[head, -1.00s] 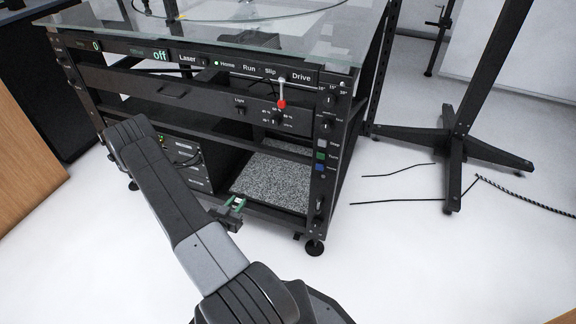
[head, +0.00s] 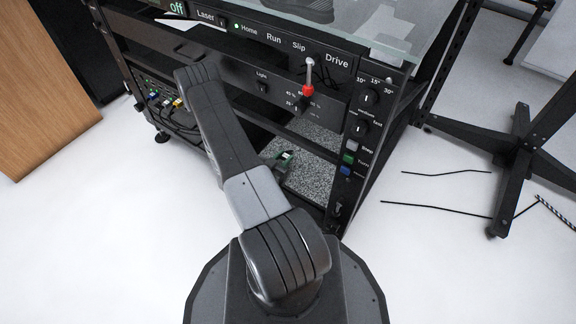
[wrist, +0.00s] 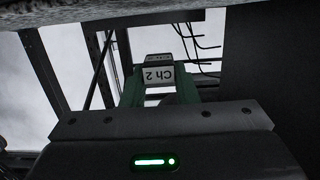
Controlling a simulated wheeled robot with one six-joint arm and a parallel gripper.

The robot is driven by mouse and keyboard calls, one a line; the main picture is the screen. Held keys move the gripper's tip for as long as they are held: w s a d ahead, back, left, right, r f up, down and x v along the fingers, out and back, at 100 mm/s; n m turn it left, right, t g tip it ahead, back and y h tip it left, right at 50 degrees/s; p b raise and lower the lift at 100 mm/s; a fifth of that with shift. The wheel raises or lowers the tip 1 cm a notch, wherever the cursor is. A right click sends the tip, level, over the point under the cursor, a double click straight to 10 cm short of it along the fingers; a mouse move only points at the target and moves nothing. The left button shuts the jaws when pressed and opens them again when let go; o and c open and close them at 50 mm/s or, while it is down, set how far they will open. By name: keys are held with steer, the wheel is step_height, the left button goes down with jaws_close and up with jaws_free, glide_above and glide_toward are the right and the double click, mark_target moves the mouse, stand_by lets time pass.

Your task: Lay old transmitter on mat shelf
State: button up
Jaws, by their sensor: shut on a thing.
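My gripper (head: 283,160) has green fingers and reaches in at the front opening of the mat shelf (head: 314,182), whose floor is a speckled grey mat. In the wrist view the fingers are shut on the transmitter (wrist: 158,75), a small box with a white label reading "Ch 2" upside down. The transmitter is only a tiny pale spot in the head view. The speckled mat edge (wrist: 110,11) runs along the top of the wrist view. I cannot tell whether the transmitter touches the mat.
The control panel with a red-tipped lever (head: 307,90) is above the shelf opening. A rack post with knobs and buttons (head: 352,150) bounds the shelf on the right. A black stand (head: 520,145) and loose cables (head: 435,207) are on the floor at right.

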step_height(320, 180, down, 5)
steer(key=shift+r+b, duration=0.1)
steer(key=shift+b, duration=0.7)
steer(key=shift+r, duration=0.1)
steer(key=o, duration=0.9)
steer(key=shift+o, duration=0.2)
steer(key=shift+r, duration=0.1)
steer(key=p+v, duration=0.3)
steer(key=v, duration=0.9)
steer(key=shift+p, duration=0.3)
